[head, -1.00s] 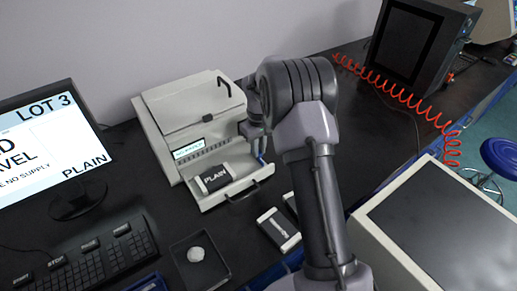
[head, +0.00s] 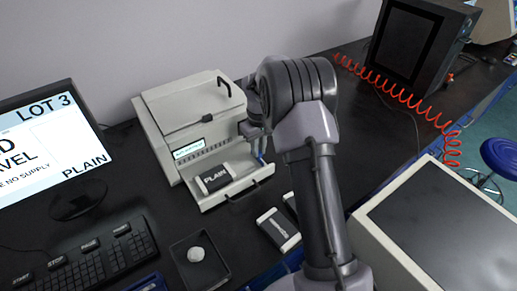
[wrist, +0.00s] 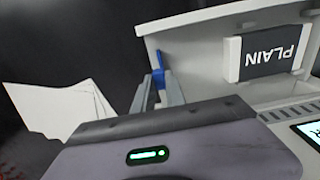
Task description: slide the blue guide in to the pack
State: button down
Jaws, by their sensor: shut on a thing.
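The pack (head: 215,179), a dark block with white ends marked PLAIN, lies in the pulled-out tray (head: 237,189) of the pale machine. It also shows in the wrist view (wrist: 270,52). The blue guide (head: 262,159) is a thin upright piece at the tray's right side, partly hidden by my gripper; its top shows in the wrist view (wrist: 161,60). My gripper (wrist: 157,88) is shut on the guide. A stretch of bare tray floor lies between the guide and the pack, so they are apart.
A second labelled pack (head: 279,229) lies on the black bench in front of the tray. A dark dish (head: 213,269) with a pale lump stands left of it. The machine's body (head: 188,110) rises behind the tray. A keyboard (head: 88,262) is at the left.

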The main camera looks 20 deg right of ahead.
jog(key=a, duration=0.2)
jog(key=s+a, duration=0.1)
jog(key=a, duration=0.4)
jog(key=shift+s+a, duration=0.25)
jog(key=shift+a, duration=0.15)
jog(key=c, duration=1.4)
grip_release()
jog(key=shift+o, duration=0.2)
